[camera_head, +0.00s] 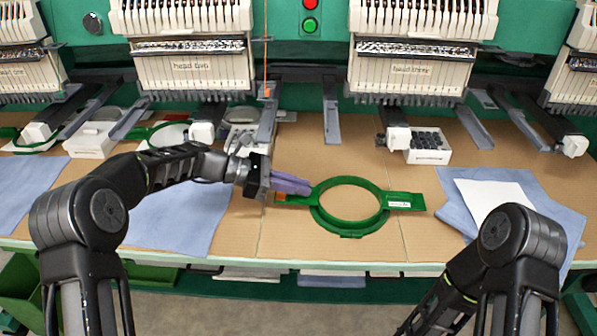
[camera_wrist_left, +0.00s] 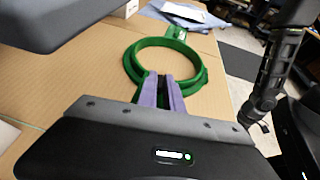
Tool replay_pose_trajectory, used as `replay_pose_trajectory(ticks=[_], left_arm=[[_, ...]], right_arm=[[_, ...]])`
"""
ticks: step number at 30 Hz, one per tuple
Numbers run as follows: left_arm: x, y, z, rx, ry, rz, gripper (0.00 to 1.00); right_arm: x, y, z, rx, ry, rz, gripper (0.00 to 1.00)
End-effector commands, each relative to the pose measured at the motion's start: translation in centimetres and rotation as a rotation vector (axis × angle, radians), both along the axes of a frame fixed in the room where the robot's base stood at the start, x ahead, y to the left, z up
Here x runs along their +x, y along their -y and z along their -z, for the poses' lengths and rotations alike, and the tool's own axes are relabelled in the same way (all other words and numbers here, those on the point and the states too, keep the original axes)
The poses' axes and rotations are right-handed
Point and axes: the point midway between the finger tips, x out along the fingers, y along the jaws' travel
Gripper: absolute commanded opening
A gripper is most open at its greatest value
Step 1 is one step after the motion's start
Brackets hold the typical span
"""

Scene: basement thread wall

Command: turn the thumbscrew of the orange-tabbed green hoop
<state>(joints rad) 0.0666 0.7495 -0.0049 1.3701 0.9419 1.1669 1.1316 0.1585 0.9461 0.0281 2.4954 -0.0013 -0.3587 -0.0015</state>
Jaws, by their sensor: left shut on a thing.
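The green hoop (camera_head: 318,219) lies flat on the tan table in the head view, with a bracket on each side. An orange tab (camera_head: 282,198) shows at its left bracket, by my fingers. The right bracket carries a white label. My left gripper (camera_head: 306,188) reaches in from the left with purple fingers at the hoop's left side. In the left wrist view the fingers (camera_wrist_left: 162,88) close on a small part at the near edge of the ring (camera_wrist_left: 131,68). The fingers hide that part, and I cannot make out the thumbscrew. My right gripper is not in view.
Embroidery heads (camera_head: 193,72) line the back, with arms over the table. A white box of dark pieces (camera_head: 428,148) stands behind right. Blue cloth lies left (camera_head: 180,218) and right (camera_head: 455,190), the right one under a white sheet (camera_head: 487,197). Cardboard around the hoop is clear.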

Motion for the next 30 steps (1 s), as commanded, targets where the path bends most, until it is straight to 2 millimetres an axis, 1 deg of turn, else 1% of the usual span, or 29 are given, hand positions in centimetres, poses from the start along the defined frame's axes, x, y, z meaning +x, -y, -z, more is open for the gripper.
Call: replay_pose_trajectory(ticks=[1,6,12,22,23,30], left_arm=[[0.1,0.0,-0.4,-0.001,-0.001,0.027,0.00],[0.2,0.0,-0.1,0.000,0.000,0.097,0.00],[0.2,0.0,0.0,0.000,-0.001,0.129,0.00],[0.2,0.1,0.1,0.000,0.000,0.131,0.00],[0.2,0.1,0.1,0.000,0.000,0.131,0.11],[0.2,0.1,0.0,0.000,0.000,0.130,0.31]], right_arm=[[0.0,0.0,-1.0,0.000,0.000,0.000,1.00],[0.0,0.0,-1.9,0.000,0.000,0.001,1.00],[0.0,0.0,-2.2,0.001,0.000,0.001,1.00],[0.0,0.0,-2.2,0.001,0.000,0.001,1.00],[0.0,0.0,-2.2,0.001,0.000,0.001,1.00],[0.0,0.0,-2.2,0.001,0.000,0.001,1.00]])
